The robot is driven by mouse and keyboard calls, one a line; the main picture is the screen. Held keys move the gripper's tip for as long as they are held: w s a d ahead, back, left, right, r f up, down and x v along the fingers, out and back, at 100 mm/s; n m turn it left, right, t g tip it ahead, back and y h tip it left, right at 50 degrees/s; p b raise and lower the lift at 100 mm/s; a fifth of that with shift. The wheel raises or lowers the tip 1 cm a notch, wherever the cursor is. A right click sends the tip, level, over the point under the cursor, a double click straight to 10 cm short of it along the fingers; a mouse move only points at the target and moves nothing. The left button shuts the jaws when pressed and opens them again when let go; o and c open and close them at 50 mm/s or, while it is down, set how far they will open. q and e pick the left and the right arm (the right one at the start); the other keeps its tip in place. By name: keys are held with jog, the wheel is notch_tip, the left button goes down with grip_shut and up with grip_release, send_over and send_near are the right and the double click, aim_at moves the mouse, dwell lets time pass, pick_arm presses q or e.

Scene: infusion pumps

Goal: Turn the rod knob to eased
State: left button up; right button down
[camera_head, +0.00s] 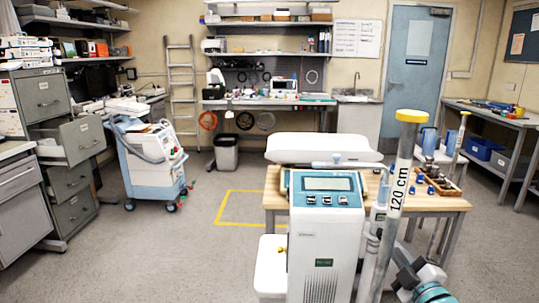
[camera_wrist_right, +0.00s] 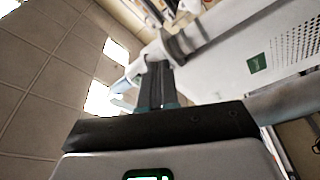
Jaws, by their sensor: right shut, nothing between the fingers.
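The white pump unit (camera_head: 322,235) with a teal-framed screen stands in the front centre of the head view. A grey rod (camera_head: 396,195) with a yellow cap and a "120 cm" mark leans beside its right side. A pale clamp-like fitting (camera_head: 377,218) sits between them; I cannot tell for certain which part is the rod knob or how it is set. In the right wrist view, my right gripper (camera_wrist_right: 156,75) is shut and empty, its dark fingertips close to a white fitting with a pale blue end (camera_wrist_right: 133,72). Contact is unclear. My left gripper is out of view.
A wooden table (camera_head: 440,203) with a tray of small parts (camera_head: 438,182) stands behind the rod. A blue and white cart (camera_head: 150,165) stands at left, near filing cabinets (camera_head: 65,150). The floor inside the yellow outline (camera_head: 222,208) is clear.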

jog(key=shift+w, duration=0.5)
jog(key=shift+r, duration=0.1)
dwell(0.3)
jog(key=shift+b, duration=0.45)
jog(key=b, duration=0.5)
jog(key=shift+r+b, duration=0.3)
jog(key=shift+r, duration=0.05)
dwell(1.0)
jog(key=s+b, duration=0.5)
jog(key=s, duration=0.1)
jog(key=shift+d+f, duration=0.25)
jog(key=shift+f, duration=0.1)
